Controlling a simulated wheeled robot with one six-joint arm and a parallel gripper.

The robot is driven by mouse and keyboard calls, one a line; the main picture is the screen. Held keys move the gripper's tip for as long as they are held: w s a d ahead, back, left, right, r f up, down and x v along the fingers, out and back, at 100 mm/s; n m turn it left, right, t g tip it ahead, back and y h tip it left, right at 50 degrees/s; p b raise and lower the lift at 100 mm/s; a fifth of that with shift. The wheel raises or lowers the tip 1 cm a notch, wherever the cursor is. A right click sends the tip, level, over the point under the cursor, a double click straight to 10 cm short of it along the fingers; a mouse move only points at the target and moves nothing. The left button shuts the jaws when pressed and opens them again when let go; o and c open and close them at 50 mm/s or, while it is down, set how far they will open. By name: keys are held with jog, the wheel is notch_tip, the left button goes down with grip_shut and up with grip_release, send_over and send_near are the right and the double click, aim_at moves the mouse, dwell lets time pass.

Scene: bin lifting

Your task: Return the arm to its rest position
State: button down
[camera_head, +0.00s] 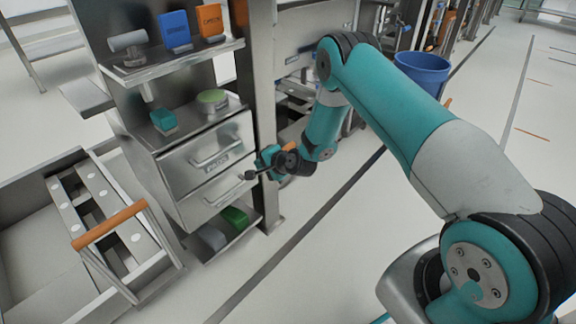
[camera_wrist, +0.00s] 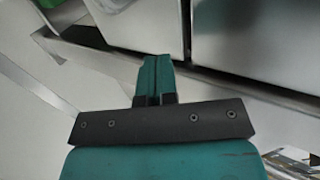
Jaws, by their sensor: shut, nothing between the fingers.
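My gripper (camera_head: 262,172) is at the end of my teal arm, in the middle of the head view. It is beside the right edge of a metal cabinet with two drawers (camera_head: 207,160). In the wrist view my gripper (camera_wrist: 153,62) shows its two teal fingers pressed together with nothing between them. Grey metal panels (camera_wrist: 265,45) lie beyond the fingertips. I cannot tell whether the fingertips touch anything. My arm is bent, reaching up from the lower right and then down to the left.
A wheeled-looking metal bin with an orange handle (camera_head: 110,223) stands at the left. Shelves hold a blue box (camera_head: 174,30), an orange box (camera_head: 210,20) and a teal cube (camera_head: 163,119). A blue bin (camera_head: 422,70) stands behind my arm. Open floor (camera_head: 330,255) lies in front.

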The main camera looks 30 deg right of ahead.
jog(key=p+v, duration=0.2)
jog(key=v, duration=0.9)
jog(key=s+a+r+n+g+y, duration=0.2)
jog(key=s+a+r+n+g, duration=0.15)
jog(key=a+r+n, duration=0.5)
jog(key=s+a+r+n+g+y, duration=0.25)
jog(key=s+a+r, duration=0.25)
jog(key=r, duration=0.6)
jog(key=s+r+n+g+h, duration=0.25)
jog(key=s+r+n, duration=0.3)
jog(key=s, duration=0.65)
jog(key=s+r+n+g+h, duration=0.25)
jog(key=s+r+n, duration=0.3)
jog(key=s, duration=0.65)
notch_tip(320, 180, up, 29)
jog(key=m+p, duration=0.1)
jog(key=p, duration=2.7)
jog(key=shift+w+d+f+p, duration=0.25)
jog(key=shift+w+p, duration=0.1)
jog(key=shift+p, duration=0.05)
